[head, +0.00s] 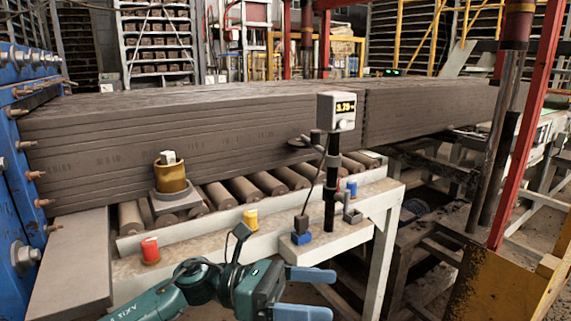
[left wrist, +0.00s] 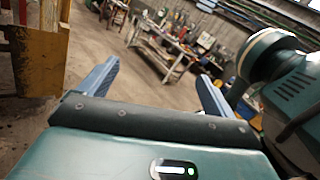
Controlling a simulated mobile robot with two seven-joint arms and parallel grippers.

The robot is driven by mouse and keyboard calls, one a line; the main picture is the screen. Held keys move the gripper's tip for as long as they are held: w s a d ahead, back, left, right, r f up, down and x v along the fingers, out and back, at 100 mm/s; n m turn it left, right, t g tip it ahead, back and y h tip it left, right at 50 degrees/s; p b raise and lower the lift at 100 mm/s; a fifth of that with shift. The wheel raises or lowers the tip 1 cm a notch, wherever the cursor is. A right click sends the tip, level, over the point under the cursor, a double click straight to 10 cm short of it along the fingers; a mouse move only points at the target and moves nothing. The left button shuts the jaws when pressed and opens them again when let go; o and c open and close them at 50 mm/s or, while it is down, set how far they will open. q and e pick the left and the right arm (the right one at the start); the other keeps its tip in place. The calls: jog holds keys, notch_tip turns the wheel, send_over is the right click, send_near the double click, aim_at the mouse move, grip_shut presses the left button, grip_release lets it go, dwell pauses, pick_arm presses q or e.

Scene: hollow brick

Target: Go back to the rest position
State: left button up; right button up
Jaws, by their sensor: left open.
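My left gripper (head: 312,293) is at the bottom of the head view, in front of the white-topped roller bench. Its two blue fingers point right and stand apart with nothing between them. In the left wrist view the same open fingers (left wrist: 158,84) show a clear gap, with bare floor and a distant cluttered workbench beyond. My right gripper shows in neither view.
A roller bench (head: 266,237) carries a long grey layered clay block (head: 220,140). On its edge stand a red cap (head: 150,249), a yellow cap (head: 250,218) and a post with a digital display (head: 340,108). A blue machine (head: 18,170) is left; a red post (head: 530,120) is right.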

pick_arm(q)
jog(key=w+a+f+n+t+y, duration=0.1)
jog(key=a+f+n+t+y, duration=0.2)
jog(key=n+t, duration=0.65)
jog(key=a+f+n+t+y, duration=0.15)
jog(key=f+n+t, duration=0.3)
jog(key=n, duration=0.95)
jog(key=w+a+f+n+t+y, duration=0.1)
jog(key=a+f+n+t+y, duration=0.15)
jog(key=f+n+t, duration=0.65)
jog(key=s+a+f+n+g+y, duration=0.4)
jog(key=s+a+f+n, duration=0.1)
jog(key=s+f+n, duration=0.1)
jog(key=s+a+f+n+g+y+p, duration=0.1)
jog(key=s+a+f+n+g+y, duration=0.3)
jog(key=n, duration=0.7)
jog(key=s+a+f, duration=0.2)
jog(key=s+f, duration=0.1)
jog(key=s, duration=0.1)
jog(key=shift+s+a+f, duration=0.25)
jog(key=shift+s+f, duration=0.05)
jog(key=shift+n, duration=0.25)
